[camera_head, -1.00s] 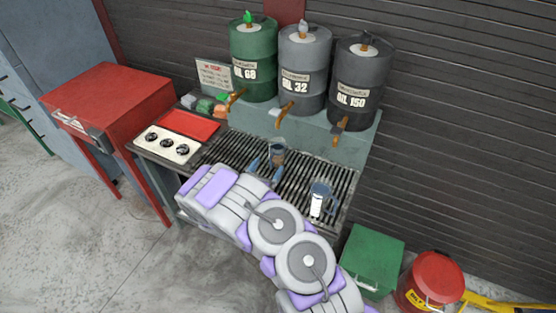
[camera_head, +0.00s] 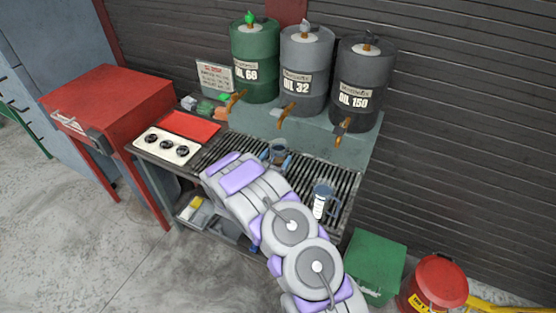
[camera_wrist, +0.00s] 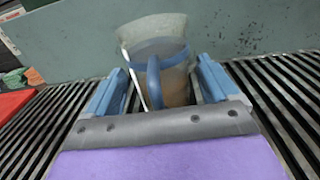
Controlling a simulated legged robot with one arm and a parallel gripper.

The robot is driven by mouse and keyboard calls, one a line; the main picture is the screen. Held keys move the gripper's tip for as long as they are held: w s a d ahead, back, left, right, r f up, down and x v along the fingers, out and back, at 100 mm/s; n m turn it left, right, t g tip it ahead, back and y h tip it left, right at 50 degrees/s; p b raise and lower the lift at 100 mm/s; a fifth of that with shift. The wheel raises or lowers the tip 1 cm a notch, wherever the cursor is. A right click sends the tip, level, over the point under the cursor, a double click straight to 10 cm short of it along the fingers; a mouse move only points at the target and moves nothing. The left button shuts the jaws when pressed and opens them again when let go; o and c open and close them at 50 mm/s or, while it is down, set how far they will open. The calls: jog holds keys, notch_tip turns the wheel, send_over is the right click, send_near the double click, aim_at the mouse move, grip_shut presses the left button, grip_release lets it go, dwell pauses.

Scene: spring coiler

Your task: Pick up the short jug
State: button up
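The short jug (camera_head: 278,147) stands on the slatted grate under the oil drums. It is clear with a blue band and a brownish lower part; the wrist view shows it upright (camera_wrist: 158,50) with its blue handle facing me. My gripper (camera_wrist: 161,72) is open, with one blue finger on each side of the jug and small gaps visible. In the head view my gripper (camera_head: 276,157) is at the jug, partly hidden by my arm. A taller clear jug (camera_head: 322,197) with a blue handle stands farther right on the grate.
Three drums, green (camera_head: 254,62), grey (camera_head: 306,68) and dark (camera_head: 361,84), stand behind the grate with taps reaching forward. A red tray (camera_head: 190,125) and a knob panel (camera_head: 167,146) lie left. A red cabinet (camera_head: 118,95) stands farther left.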

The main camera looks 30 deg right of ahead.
jog(key=shift+a, duration=0.2)
jog(key=shift+c, duration=1.4)
jog(key=shift+d, duration=0.3)
jog(key=c, duration=0.9)
jog(key=shift+a+r, duration=0.1)
